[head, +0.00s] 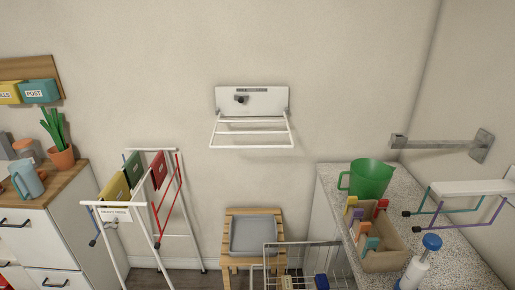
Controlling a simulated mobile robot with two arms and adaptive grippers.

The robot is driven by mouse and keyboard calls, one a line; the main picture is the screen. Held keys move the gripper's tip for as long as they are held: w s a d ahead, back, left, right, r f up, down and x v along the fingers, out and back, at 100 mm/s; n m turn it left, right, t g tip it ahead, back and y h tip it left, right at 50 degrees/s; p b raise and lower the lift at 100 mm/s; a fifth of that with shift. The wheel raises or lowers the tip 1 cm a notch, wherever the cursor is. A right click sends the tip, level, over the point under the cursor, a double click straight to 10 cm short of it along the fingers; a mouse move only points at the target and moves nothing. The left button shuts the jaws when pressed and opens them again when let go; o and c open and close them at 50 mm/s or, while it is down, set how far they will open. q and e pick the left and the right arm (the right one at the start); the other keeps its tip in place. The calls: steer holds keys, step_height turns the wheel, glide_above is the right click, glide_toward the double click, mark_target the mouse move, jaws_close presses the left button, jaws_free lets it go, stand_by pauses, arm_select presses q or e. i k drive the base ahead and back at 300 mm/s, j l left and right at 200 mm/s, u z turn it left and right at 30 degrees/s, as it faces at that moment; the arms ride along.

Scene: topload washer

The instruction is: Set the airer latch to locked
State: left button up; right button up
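A white wall-mounted airer (252,110) hangs in the middle of the back wall. Its white rail frame (250,147) is folded out from the wall, below the backplate. A small dark knob (240,99), which looks like the latch, sits on the backplate left of its middle. A narrow grey label strip (252,90) lies above it, too small to read. I cannot tell which setting the knob is at. Neither of my grippers is in view, and nothing touches the airer.
A wooden stool with a grey tray (255,235) stands below the airer, beside a wire basket (307,265). A white rack (115,205) with folders stands left. A speckled counter (335,185) at right holds a green jug (367,179) and cardboard box (380,257). A metal bar (435,143) juts from the right wall.

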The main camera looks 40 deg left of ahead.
mark_target(240, 99)
steer(key=u, duration=1.25)
